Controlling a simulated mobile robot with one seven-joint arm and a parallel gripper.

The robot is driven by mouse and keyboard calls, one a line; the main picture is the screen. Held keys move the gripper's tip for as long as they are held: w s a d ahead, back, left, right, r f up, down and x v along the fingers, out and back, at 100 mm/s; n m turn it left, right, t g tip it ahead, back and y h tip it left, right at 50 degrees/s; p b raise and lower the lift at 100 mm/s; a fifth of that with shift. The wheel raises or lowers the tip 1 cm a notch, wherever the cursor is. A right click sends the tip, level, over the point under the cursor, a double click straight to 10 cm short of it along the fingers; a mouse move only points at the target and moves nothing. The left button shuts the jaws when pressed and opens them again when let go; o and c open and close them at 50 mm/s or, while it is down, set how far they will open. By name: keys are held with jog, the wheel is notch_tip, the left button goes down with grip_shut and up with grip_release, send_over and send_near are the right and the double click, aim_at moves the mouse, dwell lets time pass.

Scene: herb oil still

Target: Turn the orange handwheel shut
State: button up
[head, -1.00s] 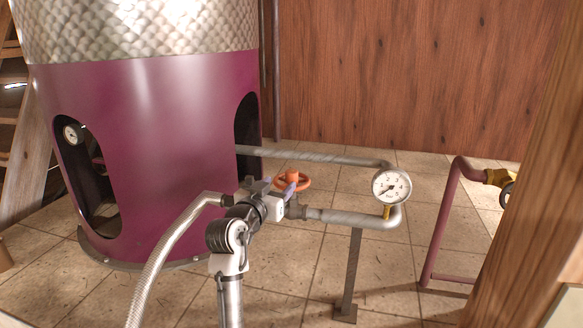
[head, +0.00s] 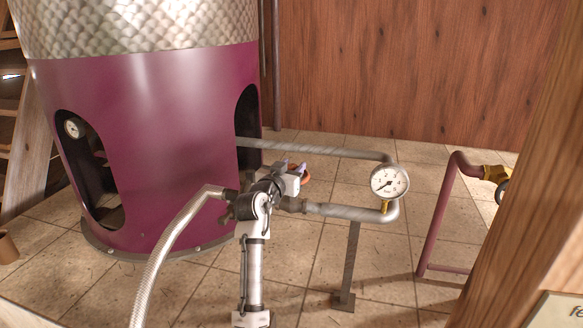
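The orange handwheel (head: 306,178) sits on the grey pipe beside the purple still. Most of it is hidden behind my gripper, and only parts of its rim show at the right and the far side. My gripper (head: 293,166) is at the wheel, its pale fingertips overlapping the wheel in the picture. The two fingertips appear a little apart. I cannot tell whether they touch or hold the wheel, as the hand covers that spot.
A pressure gauge (head: 389,183) stands on the pipe bend to the right. A braided hose (head: 169,246) passes left of my arm. A metal post (head: 348,265) supports the pipe. A maroon pipe (head: 437,220) and a wooden beam (head: 521,180) stand at the right.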

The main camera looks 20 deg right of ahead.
jog(key=c, duration=0.6)
jog(key=shift+o, duration=0.2)
jog(key=shift+f+b, duration=0.25)
jog(key=shift+b, duration=0.45)
jog(key=shift+m+g+h+b, duration=0.5)
jog(key=shift+g+b, duration=0.1)
jog(key=shift+b, duration=0.3)
jog(key=shift+r, duration=0.2)
jog(key=shift+m+g+h, duration=0.3)
jog(key=shift+g, duration=0.1)
jog(key=o, duration=0.9)
jog(key=shift+o, duration=0.2)
jog(key=shift+a, duration=0.1)
jog(key=b+v, duration=0.4)
jog(key=v, duration=0.9)
jog(key=shift+s+a, duration=0.2)
jog(key=shift+s, duration=0.1)
